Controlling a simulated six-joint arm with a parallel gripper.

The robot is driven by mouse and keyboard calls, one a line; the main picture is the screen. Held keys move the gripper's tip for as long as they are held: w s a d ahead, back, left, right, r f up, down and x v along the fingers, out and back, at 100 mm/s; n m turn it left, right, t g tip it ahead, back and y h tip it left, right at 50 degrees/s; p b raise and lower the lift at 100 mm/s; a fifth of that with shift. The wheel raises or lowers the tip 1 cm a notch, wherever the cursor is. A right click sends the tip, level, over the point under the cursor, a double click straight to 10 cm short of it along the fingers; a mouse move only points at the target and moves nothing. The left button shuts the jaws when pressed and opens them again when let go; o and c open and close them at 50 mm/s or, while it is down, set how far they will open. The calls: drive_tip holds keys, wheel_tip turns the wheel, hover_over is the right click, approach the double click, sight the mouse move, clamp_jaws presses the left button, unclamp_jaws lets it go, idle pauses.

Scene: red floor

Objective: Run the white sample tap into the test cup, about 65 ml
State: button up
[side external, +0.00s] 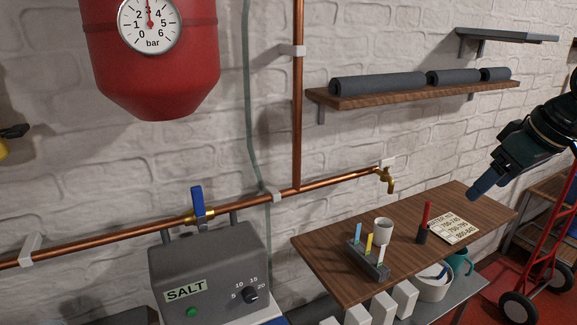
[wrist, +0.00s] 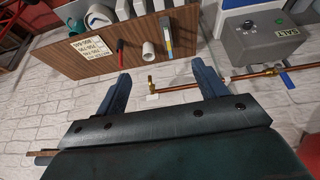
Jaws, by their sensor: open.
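The small brass tap (side external: 386,180) with a white piece behind it sits at the end of the copper pipe, above the back of the wooden shelf. In the wrist view the tap (wrist: 152,84) shows between my fingers, at a distance. The white cup (side external: 383,230) stands upright on the shelf, in front of the tap and not directly under the spout; its fill is not visible. The cup also shows in the wrist view (wrist: 149,51). My gripper (side external: 480,188) is open and empty, right of the tap and above the shelf; its fingers (wrist: 162,84) are spread wide.
A strip holder (side external: 368,262) stands beside the cup. A blue-handled valve (side external: 197,202) and the grey SALT unit (side external: 210,265) are left. A wall shelf (side external: 400,90) hangs above.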

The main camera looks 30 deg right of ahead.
drive_tip(key=w+d+f, duration=0.3)
drive_tip(key=w+d, duration=0.1)
drive_tip(key=w, duration=0.5)
drive_tip(key=w+d+f, duration=0.4)
drive_tip(key=w, duration=0.6)
drive_tip(key=shift+d+f+g, duration=0.25)
drive_tip(key=shift+d+g, duration=0.1)
drive_tip(key=shift+g, duration=0.05)
drive_tip(key=shift+w, duration=0.1)
approach(388, 158)
drive_tip(key=shift+x, duration=2.75)
drive_tip(key=shift+w+f, duration=0.2)
drive_tip(key=shift+f, duration=0.05)
drive_tip(key=shift+x, duration=1.25)
